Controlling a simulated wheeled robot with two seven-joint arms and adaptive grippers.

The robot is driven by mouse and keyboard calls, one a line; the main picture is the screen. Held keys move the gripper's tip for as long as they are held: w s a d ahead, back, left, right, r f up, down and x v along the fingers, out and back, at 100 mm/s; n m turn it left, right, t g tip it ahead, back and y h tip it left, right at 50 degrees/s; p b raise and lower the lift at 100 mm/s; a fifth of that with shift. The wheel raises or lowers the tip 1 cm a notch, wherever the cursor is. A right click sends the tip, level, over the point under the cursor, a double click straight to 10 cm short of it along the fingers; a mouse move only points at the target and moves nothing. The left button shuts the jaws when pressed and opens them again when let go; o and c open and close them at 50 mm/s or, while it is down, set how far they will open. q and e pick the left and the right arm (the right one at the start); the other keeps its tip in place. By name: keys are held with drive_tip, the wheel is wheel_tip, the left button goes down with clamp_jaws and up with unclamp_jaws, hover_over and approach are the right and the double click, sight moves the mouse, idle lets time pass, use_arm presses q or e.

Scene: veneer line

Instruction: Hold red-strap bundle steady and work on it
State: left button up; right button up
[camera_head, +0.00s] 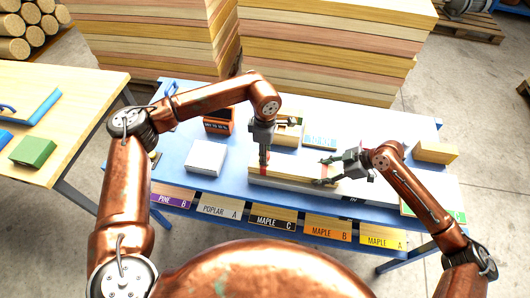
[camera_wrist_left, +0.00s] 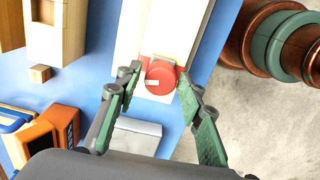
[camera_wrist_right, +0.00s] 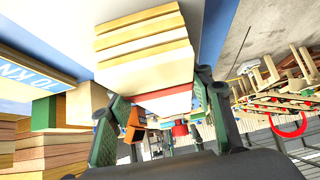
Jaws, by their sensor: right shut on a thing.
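The bundle (camera_head: 292,173) is a long stack of pale boards on the blue bench. A red upright piece (camera_head: 264,155) stands at its left end; in the left wrist view it is a round red top (camera_wrist_left: 161,76). My left gripper (camera_head: 263,146) is over that end, its fingers spread on either side of the red piece with small gaps. My right gripper (camera_head: 328,171) is shut on the right part of the bundle; its fingers flank the stack (camera_wrist_right: 150,65) in the right wrist view.
Labelled bins line the bench front, such as MAPLE C (camera_head: 272,220). A white block (camera_head: 206,158) and an orange box (camera_head: 218,122) stand left of the bundle. A wooden block (camera_head: 435,152) is at the right. Tall board stacks (camera_head: 330,45) rise behind the bench (camera_head: 172,172).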

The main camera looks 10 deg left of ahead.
use_arm(q)
drive_tip(key=shift+o, duration=0.9)
use_arm(e)
drive_tip(key=shift+s+f, duration=0.1)
drive_tip(key=shift+f, duration=0.1)
use_arm(q)
wheel_tip(320, 180, up, 12)
use_arm(e)
drive_tip(key=o, duration=1.6)
drive_tip(key=shift+r, duration=0.1)
drive_tip(key=shift+d+r, duration=0.1)
drive_tip(key=v, duration=1.2)
